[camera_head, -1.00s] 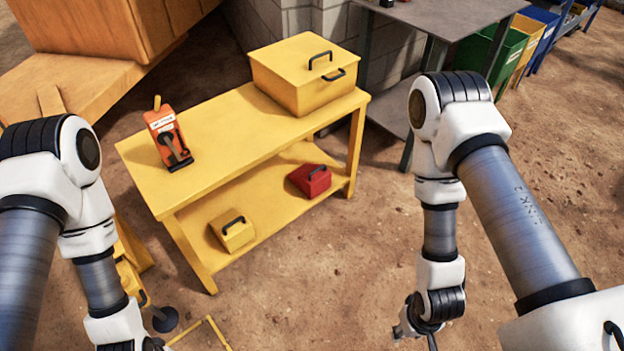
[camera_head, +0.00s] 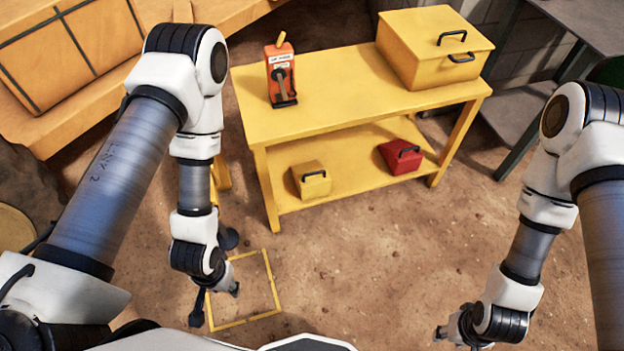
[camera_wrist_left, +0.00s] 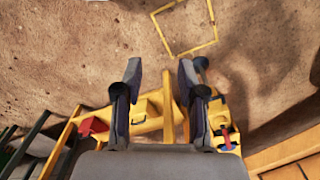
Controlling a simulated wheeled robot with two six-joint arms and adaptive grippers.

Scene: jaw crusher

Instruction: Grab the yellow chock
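The yellow chock (camera_head: 311,182) is a small yellow wedge-like block with a black handle. It sits on the lower shelf of the yellow table (camera_head: 345,113), towards the left. It also shows in the left wrist view (camera_wrist_left: 141,108), beyond the fingers. My left gripper (camera_head: 216,299) hangs in the air, left of and nearer than the chock, apart from it. In the left wrist view (camera_wrist_left: 160,76) its two fingers are spread with nothing between them. My right gripper (camera_head: 456,338) hangs low at the bottom right, partly cut off, its fingers apart and empty, far from the chock.
A red block (camera_head: 400,156) with a black handle sits right of the chock on the same shelf. On the tabletop stand an orange device (camera_head: 281,75) and a yellow lidded box (camera_head: 432,48). A yellow frame (camera_head: 268,271) is on the dirt floor, which is clear before the table.

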